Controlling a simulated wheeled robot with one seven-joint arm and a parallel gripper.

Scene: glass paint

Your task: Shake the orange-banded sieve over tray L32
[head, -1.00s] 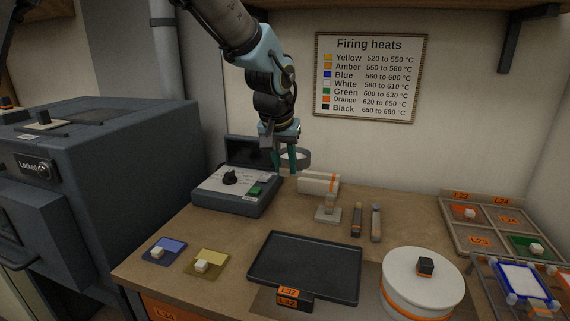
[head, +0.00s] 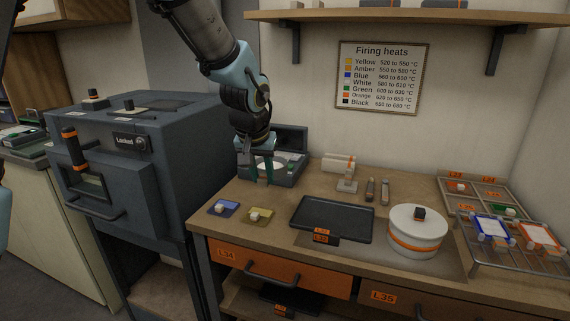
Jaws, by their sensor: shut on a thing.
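The tray looks empty.
A white lidded pot (head: 416,232) with an orange band stands right of the tray. Blue (head: 223,208) and yellow (head: 257,215) tiles lie to its left. A wire rack (head: 505,258) and sorting tray are at right. A grey kiln (head: 150,150) stands left. A shelf hangs above.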

